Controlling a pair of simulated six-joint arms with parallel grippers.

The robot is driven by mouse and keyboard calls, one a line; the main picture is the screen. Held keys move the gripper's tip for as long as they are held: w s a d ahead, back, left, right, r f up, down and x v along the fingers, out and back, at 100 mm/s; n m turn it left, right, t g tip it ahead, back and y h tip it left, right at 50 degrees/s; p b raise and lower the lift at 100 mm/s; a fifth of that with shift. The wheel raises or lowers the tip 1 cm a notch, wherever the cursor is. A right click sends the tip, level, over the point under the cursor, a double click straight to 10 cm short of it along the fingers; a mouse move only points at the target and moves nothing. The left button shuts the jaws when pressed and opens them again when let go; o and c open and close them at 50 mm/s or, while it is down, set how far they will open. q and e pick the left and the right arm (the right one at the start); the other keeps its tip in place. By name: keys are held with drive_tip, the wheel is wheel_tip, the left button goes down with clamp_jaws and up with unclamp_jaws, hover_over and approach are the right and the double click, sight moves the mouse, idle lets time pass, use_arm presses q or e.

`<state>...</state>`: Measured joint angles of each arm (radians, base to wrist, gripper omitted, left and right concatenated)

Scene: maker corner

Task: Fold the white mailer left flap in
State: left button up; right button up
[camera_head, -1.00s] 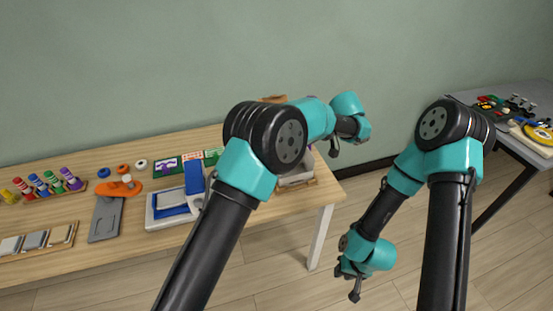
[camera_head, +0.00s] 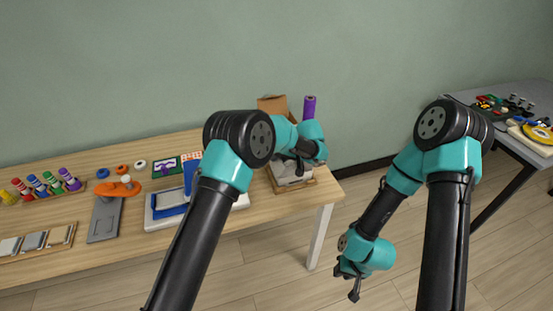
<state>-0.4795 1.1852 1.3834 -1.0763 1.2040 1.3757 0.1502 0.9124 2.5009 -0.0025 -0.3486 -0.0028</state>
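A small white object, which looks like the mailer (camera_head: 294,181), sits at the right end of the wooden table. It is mostly hidden behind my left arm, so I cannot make out its left flap. My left gripper (camera_head: 299,168) is over it, pointing down. Its fingertips are small and dark, and I cannot tell whether they touch the white object or are parted. My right gripper (camera_head: 350,284) hangs over the floor, right of the table and away from the mailer. Nothing shows in it, and its finger gap is unclear.
A brown cardboard piece (camera_head: 272,104) and a purple roll (camera_head: 309,107) stand behind the mailer. A blue and white device (camera_head: 165,207) is left of my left arm. Paint bottles (camera_head: 45,184) are far left. A grey table (camera_head: 520,95) is at the right.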

use_arm(q)
drive_tip(key=shift+w+a+f, duration=0.15)
drive_tip(key=shift+a+f, duration=0.25)
drive_tip(key=shift+f, duration=0.1)
clamp_jaws()
